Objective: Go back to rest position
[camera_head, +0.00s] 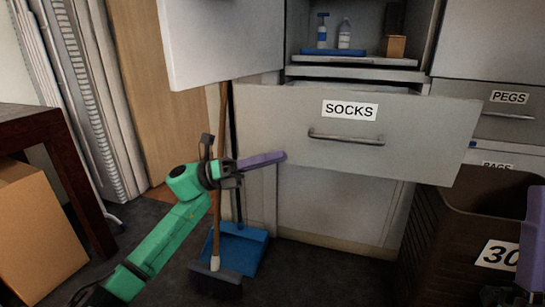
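My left gripper (284,156) is on the green arm that comes in from the lower left. Its purple fingers show as one bar seen from the side, pointing right, so its opening cannot be told. The fingertip overlaps the left edge of the drawer labelled SOCKS (410,118) in the picture; I cannot tell whether they touch. No object shows in this gripper. A purple part that looks like my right gripper (534,240) is cut off at the right edge, in front of the brown basket.
The SOCKS drawer stands pulled out, and a cabinet door (220,40) is open above. A broom (216,280) and a blue dustpan (245,250) stand below my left gripper. A brown basket (428,245) labelled 30 stands at right. A dark table (65,170) and box (38,230) are at left.

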